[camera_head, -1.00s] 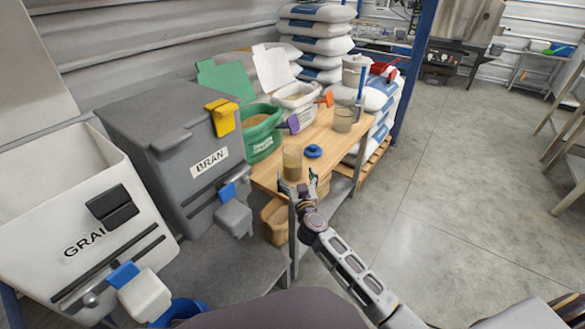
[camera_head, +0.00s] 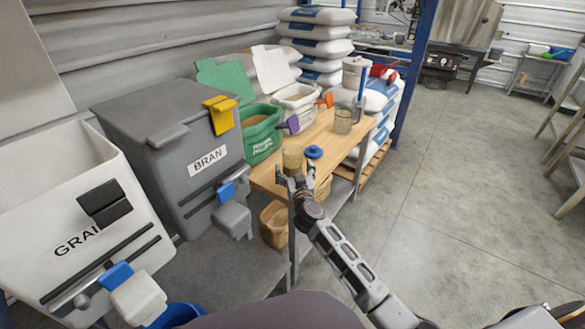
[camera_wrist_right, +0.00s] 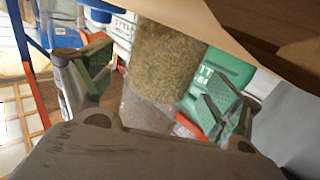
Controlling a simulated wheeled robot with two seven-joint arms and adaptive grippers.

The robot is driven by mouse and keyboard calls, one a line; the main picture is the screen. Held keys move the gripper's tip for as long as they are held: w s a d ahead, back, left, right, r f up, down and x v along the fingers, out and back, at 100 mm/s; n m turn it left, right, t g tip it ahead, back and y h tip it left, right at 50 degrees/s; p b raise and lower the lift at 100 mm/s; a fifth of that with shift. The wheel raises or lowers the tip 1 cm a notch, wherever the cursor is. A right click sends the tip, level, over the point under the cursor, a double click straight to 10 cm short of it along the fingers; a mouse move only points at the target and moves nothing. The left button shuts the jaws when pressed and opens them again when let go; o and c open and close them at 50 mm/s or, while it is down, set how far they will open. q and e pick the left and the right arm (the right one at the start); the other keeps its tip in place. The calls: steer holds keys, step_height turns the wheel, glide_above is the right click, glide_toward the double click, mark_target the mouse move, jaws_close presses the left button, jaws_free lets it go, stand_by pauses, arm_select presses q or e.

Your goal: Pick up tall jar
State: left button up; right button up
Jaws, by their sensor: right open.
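A clear jar with tan granular contents (camera_head: 292,157) stands upright at the near edge of the wooden table (camera_head: 329,138). A blue lid (camera_head: 313,152) lies beside it. My right gripper (camera_head: 296,174) is open at the jar, its fingers overlapping the jar's lower part in the head view. In the right wrist view the jar (camera_wrist_right: 168,62) shows between the two spread green-padded fingers of the right gripper (camera_wrist_right: 155,92). I cannot tell whether the pads touch it. A second clear jar (camera_head: 343,121) stands farther back. My left gripper is not in view.
The grey BRAN hopper (camera_head: 180,140) and white GRAIN hopper (camera_head: 65,215) stand left. A green tub (camera_head: 262,132) and white tub (camera_head: 299,97) line the table's left side. A bin (camera_head: 274,222) sits under the table. Open floor (camera_head: 440,220) is on the right.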

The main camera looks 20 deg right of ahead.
steer(key=shift+c, duration=0.5)
steer(key=c, duration=1.2)
steer(key=shift+r, duration=0.3)
